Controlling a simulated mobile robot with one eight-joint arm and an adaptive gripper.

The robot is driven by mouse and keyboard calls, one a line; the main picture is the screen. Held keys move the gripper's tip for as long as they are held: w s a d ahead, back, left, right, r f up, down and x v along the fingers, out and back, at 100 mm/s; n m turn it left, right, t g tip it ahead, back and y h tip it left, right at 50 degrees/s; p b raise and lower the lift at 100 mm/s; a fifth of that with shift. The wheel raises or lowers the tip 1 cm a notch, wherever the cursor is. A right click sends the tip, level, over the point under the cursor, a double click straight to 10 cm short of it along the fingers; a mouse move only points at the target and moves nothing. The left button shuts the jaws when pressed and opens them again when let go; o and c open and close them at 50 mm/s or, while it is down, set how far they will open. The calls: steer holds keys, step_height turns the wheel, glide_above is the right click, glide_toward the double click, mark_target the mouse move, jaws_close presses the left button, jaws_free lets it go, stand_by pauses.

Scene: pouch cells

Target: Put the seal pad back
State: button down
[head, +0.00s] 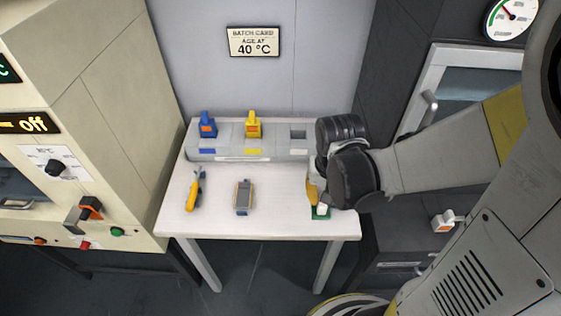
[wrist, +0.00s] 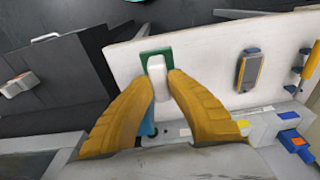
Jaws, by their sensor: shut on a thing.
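The seal pad, a green plate with a white grip, is at the front right corner of the white table (head: 270,215). In the head view its green plate (head: 319,216) shows below my gripper (head: 317,196). In the wrist view the white grip (wrist: 158,78) sits between the yellow fingertips of my gripper (wrist: 160,85), which is shut on it. The green plate (wrist: 146,55) shows beyond the fingertips. I cannot tell whether the plate touches the table. A grey rack (head: 228,146) at the table's back holds a blue-handled piece (head: 208,124) and a yellow-handled piece (head: 253,124). Its right square opening (head: 298,134) looks empty.
A yellow-and-dark tool (head: 195,190) and a grey-and-yellow device (head: 243,198) lie on the table, left of my gripper. A beige machine (head: 95,120) stands at the left. Dark cabinets stand at the right, with a white-and-orange item (head: 443,221) on one.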

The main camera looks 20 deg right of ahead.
steer(key=w+a+f+b, duration=0.1)
steer(key=w+f, duration=0.1)
steer(key=w, duration=0.1)
steer(key=w+a+f+b, duration=0.2)
steer(key=w, duration=0.2)
steer(key=w+a+f+b, duration=0.1)
steer(key=w+f, duration=0.2)
steer(key=shift+w+a, duration=0.25)
steer(key=shift+w, duration=0.15)
steer(key=shift+w+f+b, duration=0.1)
steer(key=shift+f+b, duration=0.05)
steer(key=shift+b, duration=0.15)
step_height(320, 180, down, 4)
steer(key=shift+r+b, duration=0.1)
steer(key=shift+b, duration=0.9)
steer(key=shift+r, duration=0.1)
steer(key=c, duration=1.4)
jaws_free()
